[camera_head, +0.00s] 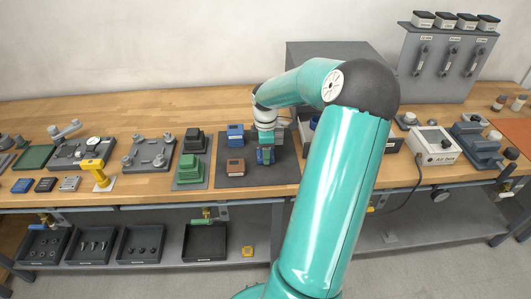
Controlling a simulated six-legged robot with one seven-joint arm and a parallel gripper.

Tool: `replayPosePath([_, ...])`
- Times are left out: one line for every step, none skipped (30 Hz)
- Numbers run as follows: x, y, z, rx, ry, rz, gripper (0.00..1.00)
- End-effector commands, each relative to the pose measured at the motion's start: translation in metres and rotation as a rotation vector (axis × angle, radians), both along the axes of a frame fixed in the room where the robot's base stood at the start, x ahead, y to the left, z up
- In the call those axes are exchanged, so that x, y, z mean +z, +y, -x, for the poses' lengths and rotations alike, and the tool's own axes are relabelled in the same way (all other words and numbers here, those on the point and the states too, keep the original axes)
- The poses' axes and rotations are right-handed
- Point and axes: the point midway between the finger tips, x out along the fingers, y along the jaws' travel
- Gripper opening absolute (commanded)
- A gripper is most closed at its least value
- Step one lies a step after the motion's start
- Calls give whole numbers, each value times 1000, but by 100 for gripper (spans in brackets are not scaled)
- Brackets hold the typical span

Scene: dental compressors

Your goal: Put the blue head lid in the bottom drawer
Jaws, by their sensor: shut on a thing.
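My gripper (265,147) points down over the dark mat right of the middle of the bench. It is shut on a small blue piece (266,157), which I take to be the blue head lid. The fingers partly cover it, and I cannot tell whether it touches the mat. Another blue block (236,133) stands to its left and farther back. A grey cabinet (325,50) stands behind my arm; its front is mostly hidden, and I cannot make out the bottom drawer.
A brown block (236,167) sits left of my gripper on the dark mat (225,181). Green and dark blocks (191,165) stand farther left, near a yellow stand (98,172). Black trays (90,246) lie on the lower shelf. A white control box (433,146) is at the right.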

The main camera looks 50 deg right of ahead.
Motion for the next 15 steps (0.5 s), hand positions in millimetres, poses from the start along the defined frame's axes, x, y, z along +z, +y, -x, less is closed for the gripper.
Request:
replayPosePath([6, -1, 0, -1, -1, 3, 22])
replayPosePath([10, -1, 0, -1, -2, 4, 22])
replayPosePath([17, -1, 0, -1, -2, 4, 22])
replayPosePath([22, 0, 0, 0, 0, 4, 22])
replayPosePath([26, 2, 0, 1, 0, 4, 22])
replayPosePath([32, 7, 1, 1, -1, 4, 22])
replayPosePath([37, 11, 2, 1, 0, 5, 22])
replayPosePath([42, 16, 3, 0, 0, 6, 22])
replayPosePath([50, 22, 5, 1, 0, 7, 22])
replayPosePath([56, 27, 6, 1, 0, 7, 22])
replayPosePath([62, 32, 7, 0, 1, 6, 22])
replayPosePath([70, 38, 8, 0, 0, 7, 22])
replayPosePath([76, 43, 9, 0, 0, 8, 22])
replayPosePath([82, 48, 10, 0, 0, 8, 22])
replayPosePath([87, 57, 12, 1, 2, 6, 22])
